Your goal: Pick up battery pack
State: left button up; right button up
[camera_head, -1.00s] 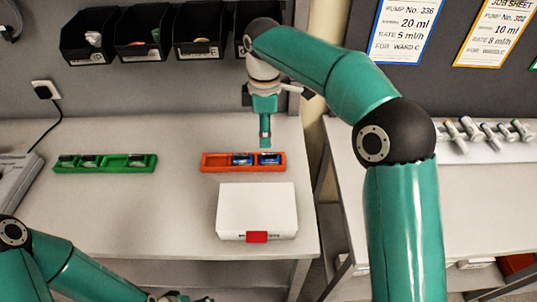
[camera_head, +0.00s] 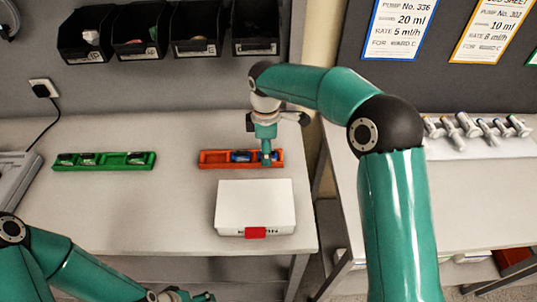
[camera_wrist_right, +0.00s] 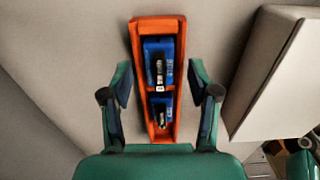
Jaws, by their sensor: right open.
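Two blue battery packs sit in the orange tray (camera_head: 213,160): one in its middle slot (camera_head: 241,156) and one in its right slot, mostly behind my right gripper (camera_head: 266,160). In the right wrist view the blue packs (camera_wrist_right: 152,48) and (camera_wrist_right: 163,106) lie in the tray (camera_wrist_right: 157,24), between and beyond the fingers. My right gripper (camera_wrist_right: 158,76) is open and empty, pointing down over the tray's right end, one finger on each side. My left gripper (camera_head: 184,296) is at the bottom edge, partly cut off; its jaws are unclear.
A white box with a red latch (camera_head: 256,207) stands just in front of the orange tray. A green tray (camera_head: 104,161) with several small packs lies to the left. Dark bins (camera_head: 197,30) hang behind. Bare table lies between the trays.

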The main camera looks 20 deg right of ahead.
grip_shut()
jog(key=shift+r, duration=0.2)
